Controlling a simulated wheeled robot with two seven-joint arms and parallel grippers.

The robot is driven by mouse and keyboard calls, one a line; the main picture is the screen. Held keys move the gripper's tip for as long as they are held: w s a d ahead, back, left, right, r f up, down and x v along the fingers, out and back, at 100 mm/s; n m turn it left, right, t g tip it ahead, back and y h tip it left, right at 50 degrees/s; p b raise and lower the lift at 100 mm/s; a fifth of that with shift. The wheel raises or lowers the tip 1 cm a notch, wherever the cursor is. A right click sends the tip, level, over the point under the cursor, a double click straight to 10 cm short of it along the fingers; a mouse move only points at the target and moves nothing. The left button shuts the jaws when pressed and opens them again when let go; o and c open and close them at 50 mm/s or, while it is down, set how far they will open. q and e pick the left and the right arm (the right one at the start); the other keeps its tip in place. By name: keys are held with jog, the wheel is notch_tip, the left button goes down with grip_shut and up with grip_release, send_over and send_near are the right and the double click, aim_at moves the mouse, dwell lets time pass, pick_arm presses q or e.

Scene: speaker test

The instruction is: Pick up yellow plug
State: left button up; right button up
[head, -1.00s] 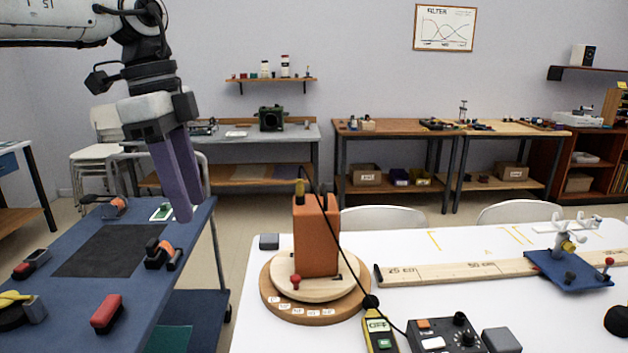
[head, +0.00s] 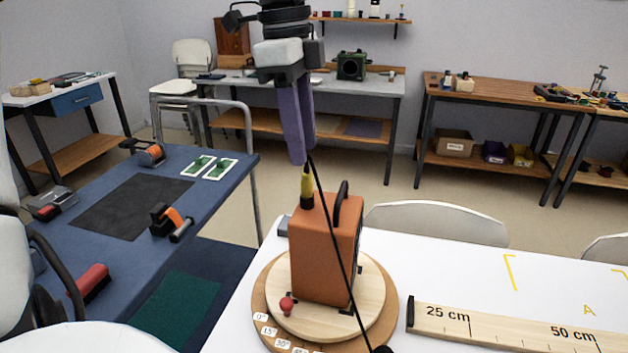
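The yellow plug (head: 307,184) stands upright on top of an orange box (head: 322,252), with its dark lower part at the box top. A black cable (head: 331,228) runs from the plug's top down across the box to the right. My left gripper (head: 305,157) has purple fingers pointing down, with their tips just above the plug's upper end. The two fingers look apart, with tips offset from each other. Whether they touch the plug or cable is hard to tell. My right gripper is not in view.
The box sits on a round wooden turntable (head: 385,312) with a red knob (head: 287,304), on a white table (head: 455,268). A wooden ruler (head: 490,325) lies to the right. A blue bench (head: 215,180) with several tools stands at the left.

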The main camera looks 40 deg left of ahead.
aim_at(306, 172)
pick_arm(q)
jog(key=f, duration=0.4)
jog(key=d+f, duration=0.1)
jog(key=f, duration=0.1)
jog(key=shift+w+f, duration=0.1)
jog(key=shift+f, duration=0.1)
jog(key=shift+a, duration=0.1)
grip_shut()
